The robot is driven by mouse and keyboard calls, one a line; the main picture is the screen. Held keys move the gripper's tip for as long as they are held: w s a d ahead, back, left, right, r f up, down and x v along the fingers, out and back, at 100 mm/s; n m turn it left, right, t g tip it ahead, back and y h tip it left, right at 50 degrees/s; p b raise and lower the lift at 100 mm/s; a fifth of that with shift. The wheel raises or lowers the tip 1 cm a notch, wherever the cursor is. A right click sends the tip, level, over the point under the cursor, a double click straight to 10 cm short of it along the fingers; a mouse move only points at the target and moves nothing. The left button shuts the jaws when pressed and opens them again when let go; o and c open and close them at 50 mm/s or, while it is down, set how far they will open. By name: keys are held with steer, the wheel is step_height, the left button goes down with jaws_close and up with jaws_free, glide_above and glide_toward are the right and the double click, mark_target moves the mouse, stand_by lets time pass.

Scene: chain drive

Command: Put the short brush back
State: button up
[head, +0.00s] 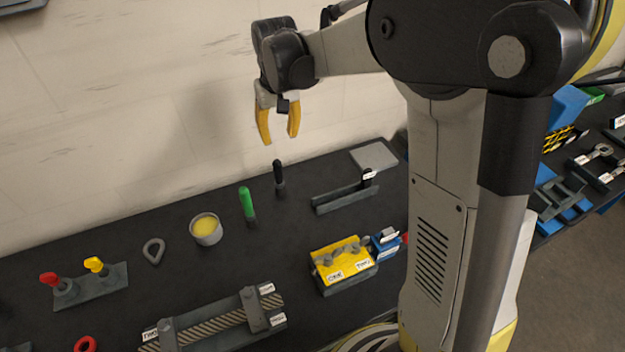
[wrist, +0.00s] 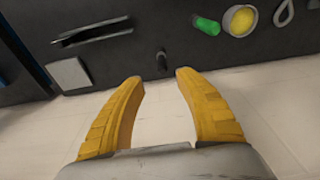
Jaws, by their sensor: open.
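Two handled tools stand upright on the dark bench. One has a green handle (head: 246,202) and the other a black handle (head: 279,174); I cannot tell for sure which is the short brush. In the wrist view the green handle (wrist: 207,26) is at the upper right and the black one (wrist: 162,61) lies just beyond the gap between my fingertips. My gripper (head: 279,139) is open and empty, pointing down above the black-handled tool and apart from it. It also shows in the wrist view (wrist: 160,77), with nothing between the yellow fingers.
A cup of yellow grease (head: 206,230) and a grey ring-like link (head: 153,251) are left of the tools. A long dark holder (head: 340,198) and a grey pad (head: 374,157) are to the right. A yellow box (head: 341,262) and a roller chain fixture (head: 215,320) are nearer. The pale wall is close behind.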

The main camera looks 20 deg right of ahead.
steer(key=s+r+t, duration=0.2)
steer(key=s+r, duration=0.2)
steer(key=s, duration=0.3)
steer(key=s+r+t, duration=0.1)
steer(key=s+r, duration=0.2)
steer(key=s, duration=0.4)
steer(key=s+f+t, duration=0.2)
steer(key=s, duration=0.8)
steer(key=shift+s+t, duration=0.25)
steer(key=shift+t, duration=0.05)
steer(key=shift+f, duration=0.1)
